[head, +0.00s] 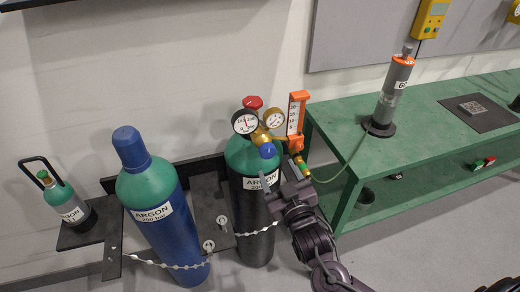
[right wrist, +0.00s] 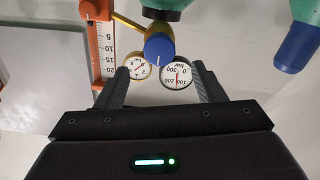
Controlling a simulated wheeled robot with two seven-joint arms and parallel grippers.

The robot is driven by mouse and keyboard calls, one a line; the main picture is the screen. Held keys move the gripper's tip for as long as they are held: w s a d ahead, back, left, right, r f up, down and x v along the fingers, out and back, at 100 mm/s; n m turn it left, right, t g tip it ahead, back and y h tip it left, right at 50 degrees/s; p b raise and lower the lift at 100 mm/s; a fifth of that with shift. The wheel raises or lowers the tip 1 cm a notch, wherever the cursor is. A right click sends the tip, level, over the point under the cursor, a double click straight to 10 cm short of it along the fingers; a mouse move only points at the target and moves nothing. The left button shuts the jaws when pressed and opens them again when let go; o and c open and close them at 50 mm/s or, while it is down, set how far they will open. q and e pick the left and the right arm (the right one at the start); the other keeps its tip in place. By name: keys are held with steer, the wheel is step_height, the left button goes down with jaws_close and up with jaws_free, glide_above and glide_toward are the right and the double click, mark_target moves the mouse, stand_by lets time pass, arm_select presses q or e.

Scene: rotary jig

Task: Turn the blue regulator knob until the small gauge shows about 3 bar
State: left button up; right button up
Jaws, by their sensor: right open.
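The blue regulator knob (head: 267,150) sits at the front of the brass regulator on the black argon cylinder (head: 255,215). The small gold-rimmed gauge (head: 273,118) is beside the dark-rimmed bar gauge (head: 245,122). My right gripper (head: 284,174) is open and empty, just in front of and below the knob. In the right wrist view, which is upside down, the knob (right wrist: 159,48) lies between the lines of the two fingers, beyond their tips and apart from them. The small gauge (right wrist: 138,66) shows a red needle, but its value is too small to read surely. My left gripper is out of view.
An orange flowmeter (head: 296,115) stands close to the regulator's right, with a hose to the torch-like grey cylinder (head: 393,90) on the green bench (head: 440,120). A red valve wheel (head: 253,102) is above. A blue argon cylinder (head: 165,235) and a small green bottle (head: 62,197) stand left.

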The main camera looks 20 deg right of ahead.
mark_target(269, 154)
steer(key=w+p, duration=0.1)
steer(key=w, duration=0.6)
steer(key=shift+w+a, duration=0.1)
steer(key=c, duration=1)
